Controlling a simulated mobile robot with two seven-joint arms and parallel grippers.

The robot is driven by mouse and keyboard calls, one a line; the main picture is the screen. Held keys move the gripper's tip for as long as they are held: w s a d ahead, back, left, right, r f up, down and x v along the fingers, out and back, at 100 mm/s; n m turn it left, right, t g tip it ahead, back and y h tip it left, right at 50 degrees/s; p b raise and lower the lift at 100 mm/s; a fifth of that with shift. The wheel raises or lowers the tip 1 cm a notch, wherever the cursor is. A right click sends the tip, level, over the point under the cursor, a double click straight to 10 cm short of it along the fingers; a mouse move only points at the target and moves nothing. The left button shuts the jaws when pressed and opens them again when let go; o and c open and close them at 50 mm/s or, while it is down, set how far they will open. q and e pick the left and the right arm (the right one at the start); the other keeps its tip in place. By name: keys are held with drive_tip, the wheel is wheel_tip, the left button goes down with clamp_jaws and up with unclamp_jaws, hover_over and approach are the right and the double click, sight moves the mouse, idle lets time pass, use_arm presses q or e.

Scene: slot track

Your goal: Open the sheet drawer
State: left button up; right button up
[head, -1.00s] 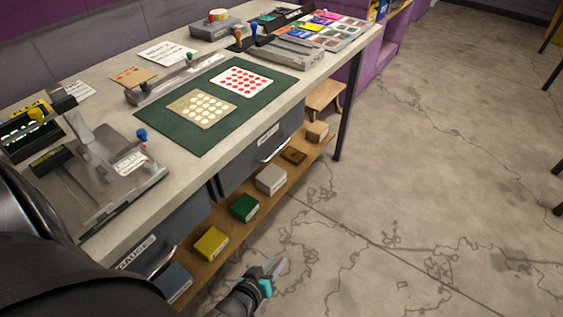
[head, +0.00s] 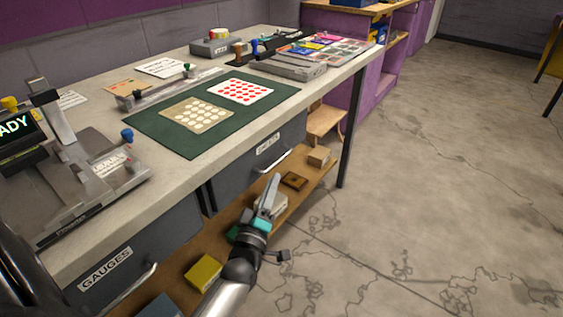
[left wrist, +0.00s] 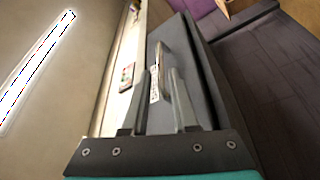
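The sheet drawer (head: 232,176) is a dark grey drawer under the bench top, with a white label (head: 268,143) and a pale bar handle (head: 273,163). Its front looks flush, so it appears shut. My left gripper (head: 270,190) is just below and in front of the handle, pointing up toward it. In the left wrist view the fingers (left wrist: 157,85) stand apart with nothing held between them. The handle (left wrist: 160,62) and the drawer front (left wrist: 192,60) lie just beyond the fingertips. Contact with the handle cannot be told. My right gripper is out of view.
The GAUGES drawer (head: 135,265) is to the left. A wooden shelf (head: 225,240) below holds several small blocks, partly behind my arm. A black bench leg (head: 350,130) stands at the right. The concrete floor (head: 420,200) is clear.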

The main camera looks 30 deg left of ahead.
sight(281, 158)
use_arm(q)
drive_tip(key=b+x, duration=0.2)
drive_tip(key=x, duration=0.5)
drive_tip(key=shift+w+a, duration=0.15)
drive_tip(key=shift+w, duration=0.25)
drive_tip(key=shift+w+a+r+b, duration=0.15)
drive_tip(key=shift+w+b, duration=0.15)
drive_tip(key=shift+w, duration=0.25)
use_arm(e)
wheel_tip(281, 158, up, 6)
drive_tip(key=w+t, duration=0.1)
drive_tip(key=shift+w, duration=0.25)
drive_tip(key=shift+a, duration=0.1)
use_arm(q)
clamp_jaws()
